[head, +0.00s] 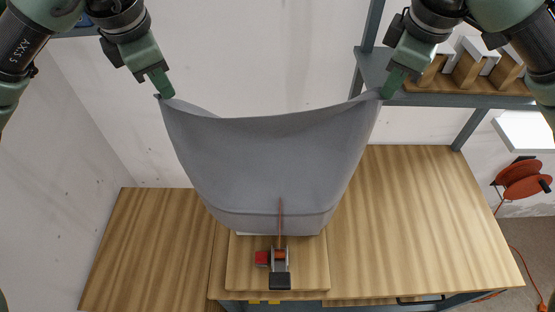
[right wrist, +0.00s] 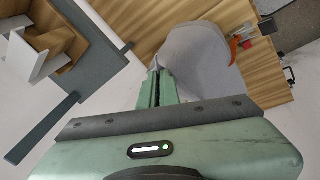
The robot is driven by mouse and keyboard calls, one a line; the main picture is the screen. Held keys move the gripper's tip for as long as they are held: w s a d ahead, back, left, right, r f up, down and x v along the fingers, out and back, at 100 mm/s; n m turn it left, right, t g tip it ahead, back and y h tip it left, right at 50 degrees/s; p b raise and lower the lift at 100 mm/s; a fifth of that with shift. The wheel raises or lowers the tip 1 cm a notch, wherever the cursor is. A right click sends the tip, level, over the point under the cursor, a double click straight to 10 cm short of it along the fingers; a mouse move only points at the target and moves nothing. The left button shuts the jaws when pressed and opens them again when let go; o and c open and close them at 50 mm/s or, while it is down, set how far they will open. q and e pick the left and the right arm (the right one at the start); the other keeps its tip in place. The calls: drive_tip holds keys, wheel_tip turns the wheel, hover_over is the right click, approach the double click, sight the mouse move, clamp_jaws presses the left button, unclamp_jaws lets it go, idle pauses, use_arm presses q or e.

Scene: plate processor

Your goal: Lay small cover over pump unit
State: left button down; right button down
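The small cover is a grey cloth (head: 265,165) hanging spread between my two grippers, its top edge sagging in the middle. Its lower part drapes over a boxy shape on a wooden board, likely the pump unit, which it mostly hides. My left gripper (head: 165,93) is shut on the cloth's upper left corner. My right gripper (head: 386,92) is shut on its upper right corner. In the right wrist view the cloth (right wrist: 195,60) stretches away from the fingertips. A small red and black fitting (head: 279,265) with a thin upright red rod shows in front of the cloth.
The wooden board (head: 240,275) rests on a wooden workbench (head: 425,210), clear on both sides. A grey shelf (head: 470,100) with a wooden rack of white plates stands at the upper right. An orange cable reel (head: 522,180) hangs at the right.

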use_arm(q)
drive_tip(key=shift+d, duration=0.15)
use_arm(e)
drive_tip(key=shift+d, duration=0.1)
